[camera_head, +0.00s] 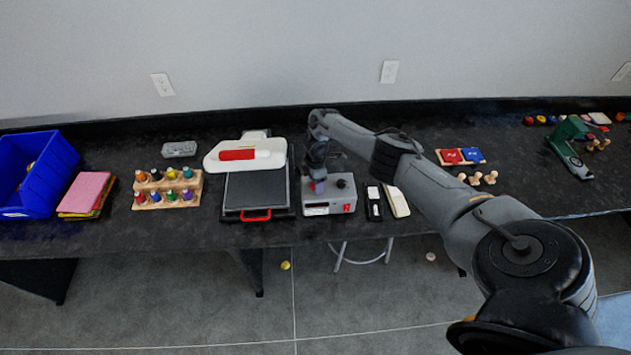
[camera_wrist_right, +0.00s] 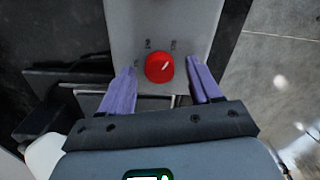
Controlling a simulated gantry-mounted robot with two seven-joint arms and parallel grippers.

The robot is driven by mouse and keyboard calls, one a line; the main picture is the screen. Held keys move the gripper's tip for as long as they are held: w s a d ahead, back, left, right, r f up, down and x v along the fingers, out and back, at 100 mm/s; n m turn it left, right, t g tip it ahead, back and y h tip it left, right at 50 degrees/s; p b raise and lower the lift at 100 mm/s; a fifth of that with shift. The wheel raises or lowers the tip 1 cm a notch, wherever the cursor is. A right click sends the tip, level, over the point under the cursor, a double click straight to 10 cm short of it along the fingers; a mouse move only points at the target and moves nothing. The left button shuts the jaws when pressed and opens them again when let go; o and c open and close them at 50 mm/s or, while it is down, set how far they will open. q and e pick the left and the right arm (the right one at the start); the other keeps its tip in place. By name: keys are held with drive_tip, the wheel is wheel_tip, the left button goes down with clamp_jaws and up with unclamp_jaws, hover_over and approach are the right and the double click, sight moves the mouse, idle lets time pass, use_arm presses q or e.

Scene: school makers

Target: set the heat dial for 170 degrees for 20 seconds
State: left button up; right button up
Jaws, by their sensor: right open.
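The control box (camera_head: 331,196) is a small grey box on the dark bench, beside the heat press (camera_head: 256,191). In the right wrist view, a red dial (camera_wrist_right: 159,67) sits on the grey panel (camera_wrist_right: 125,25) with small printed marks near it, too small to read. My right gripper (camera_head: 318,186) is over the left part of the box. Its purple fingers (camera_wrist_right: 161,70) are open, one on each side of the red dial, with a gap to it visible on both sides. In the head view the gripper hides the dial. A black knob (camera_head: 341,183) shows on the box. My left gripper is not in view.
The heat press, with a white and red upper part and red front handle (camera_head: 256,215), stands left of the box. A black-and-white device (camera_head: 374,203) and a pale strip (camera_head: 396,201) lie close on the right. A bottle rack (camera_head: 168,201) is further left.

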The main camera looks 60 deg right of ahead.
wheel_tip(320, 180, up, 10)
drive_tip(key=p, duration=0.1)
drive_tip(key=shift+r, duration=0.2)
idle(0.5)
